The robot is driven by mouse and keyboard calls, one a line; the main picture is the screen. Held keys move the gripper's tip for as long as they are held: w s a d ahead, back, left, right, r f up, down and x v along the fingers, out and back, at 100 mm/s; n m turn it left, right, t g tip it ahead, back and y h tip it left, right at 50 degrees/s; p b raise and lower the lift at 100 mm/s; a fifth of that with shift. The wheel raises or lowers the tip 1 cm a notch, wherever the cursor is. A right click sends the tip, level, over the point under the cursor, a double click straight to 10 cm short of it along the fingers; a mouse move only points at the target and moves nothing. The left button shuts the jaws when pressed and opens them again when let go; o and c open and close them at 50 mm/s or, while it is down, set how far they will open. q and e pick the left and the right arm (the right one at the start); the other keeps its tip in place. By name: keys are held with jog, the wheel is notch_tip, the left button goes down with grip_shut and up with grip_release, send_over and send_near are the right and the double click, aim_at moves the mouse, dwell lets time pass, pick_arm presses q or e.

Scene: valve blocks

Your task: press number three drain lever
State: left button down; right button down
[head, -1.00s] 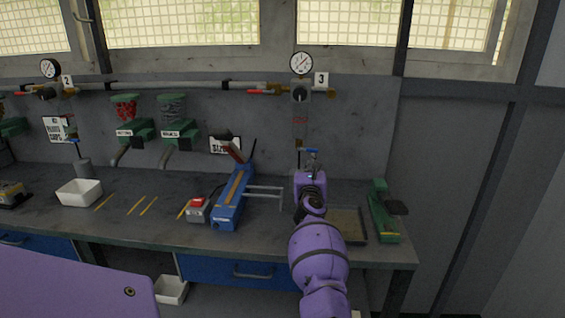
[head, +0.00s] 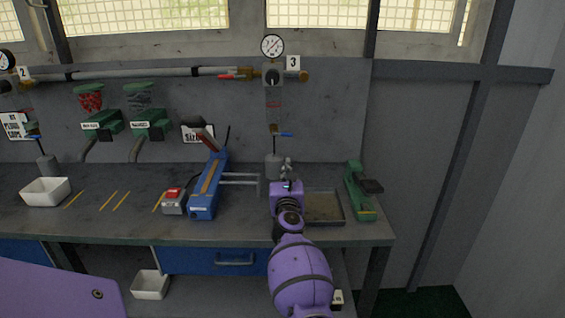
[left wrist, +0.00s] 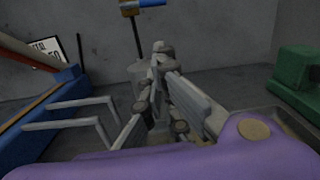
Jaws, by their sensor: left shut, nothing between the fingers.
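The number three drain lever is a small blue handle (head: 286,135) on a brass valve (head: 274,129), below the regulator (head: 272,77) beside the "3" label (head: 293,62). The blue lever also shows at the top edge of the left wrist view (left wrist: 152,3), partly cut off. My left gripper (head: 287,164) is shut and empty. It stands below and in front of the lever, apart from it. In the left wrist view its fingertips (left wrist: 160,48) are together, in front of a grey cup (left wrist: 139,72). My right gripper is not in view.
A blue tool with metal rods (head: 209,185) stands left of the gripper. A shallow tray (head: 325,208) and a green tool (head: 357,190) are to the right. A pressure gauge (head: 272,45) and a red-handled valve (head: 231,76) are above. A thin tube hangs under the drain valve.

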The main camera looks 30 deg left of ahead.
pick_arm(q)
jog(key=v, duration=0.2)
jog(key=shift+s+d+f, duration=0.15)
jog(key=shift+s+d, duration=0.05)
jog(key=shift+s, duration=0.05)
jog(key=shift+s+d, duration=0.1)
jog(key=shift+s, duration=0.3)
jog(key=shift+d, duration=0.1)
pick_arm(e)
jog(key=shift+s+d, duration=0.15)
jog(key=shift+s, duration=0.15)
pick_arm(q)
jog(key=shift+f, duration=0.15)
